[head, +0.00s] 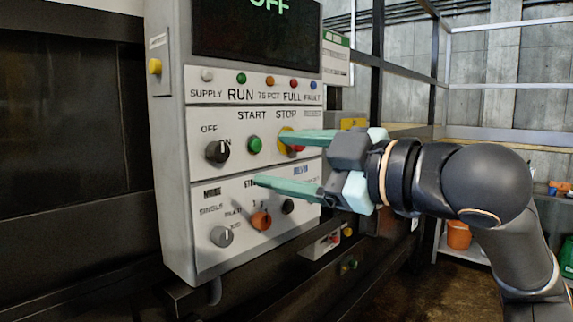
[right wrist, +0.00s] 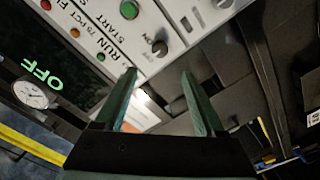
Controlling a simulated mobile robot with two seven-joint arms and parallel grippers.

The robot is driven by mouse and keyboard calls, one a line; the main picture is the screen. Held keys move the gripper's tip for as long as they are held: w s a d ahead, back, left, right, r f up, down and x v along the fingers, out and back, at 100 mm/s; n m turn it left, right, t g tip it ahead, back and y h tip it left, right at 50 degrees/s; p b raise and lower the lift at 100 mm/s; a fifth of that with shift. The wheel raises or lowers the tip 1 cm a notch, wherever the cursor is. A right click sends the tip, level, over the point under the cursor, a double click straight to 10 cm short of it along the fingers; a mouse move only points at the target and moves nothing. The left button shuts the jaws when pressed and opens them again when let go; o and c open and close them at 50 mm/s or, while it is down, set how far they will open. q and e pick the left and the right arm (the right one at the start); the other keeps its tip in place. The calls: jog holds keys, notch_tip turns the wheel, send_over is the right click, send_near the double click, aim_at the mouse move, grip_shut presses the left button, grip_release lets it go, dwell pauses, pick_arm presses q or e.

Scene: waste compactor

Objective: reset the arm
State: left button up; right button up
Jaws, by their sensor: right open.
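My right gripper (head: 268,158) is open and empty in front of the grey control panel (head: 208,258). Its two green fingers point left, one above the other. The upper finger crosses in front of the red STOP button (head: 298,149) on its yellow surround and partly hides it. The green START button (head: 254,145) and the black OFF/ON knob (head: 217,151) are clear of the fingers. Contact with the panel cannot be told. In the right wrist view, the open fingers (right wrist: 158,75) have nothing between them, with the black knob (right wrist: 159,47) beyond. My left gripper is not in view.
The panel's display (head: 255,35) reads OFF. A grey knob (head: 221,236) and an orange knob (head: 261,220) sit on the lower panel. A small box with buttons (head: 325,243) is below right. A shelf with an orange bucket (head: 458,235) stands at the far right.

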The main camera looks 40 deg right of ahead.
dwell(0.4)
jog(key=w+a+f+m+g, duration=0.1)
jog(key=w+f+m+g, duration=0.3)
jog(key=f, duration=1.1)
jog(key=w+a+f+g, duration=0.15)
jog(key=w+f, duration=0.35)
jog(key=f, duration=1.1)
jog(key=s+a+f+m+g, duration=0.1)
jog(key=s+f+g, duration=0.15)
jog(key=f, duration=0.55)
jog(key=s+a+f+m+g, duration=0.1)
jog(key=s+a+f+g, duration=0.1)
jog(key=s+f, duration=0.35)
jog(key=s+a+f+m+g+h, duration=0.15)
jog(key=s+a+f+g, duration=0.25)
jog(key=s+f, duration=0.85)
jog(key=w+a+f+t+y+p, duration=0.2)
jog(key=w+a+f+t+p, duration=0.2)
jog(key=p, duration=0.3)
jog(key=shift+w+f+m+t, duration=0.15)
jog(key=shift+w+m+t, duration=0.25)
jog(key=shift+t, duration=0.3)
jog(key=shift+a, duration=0.1)
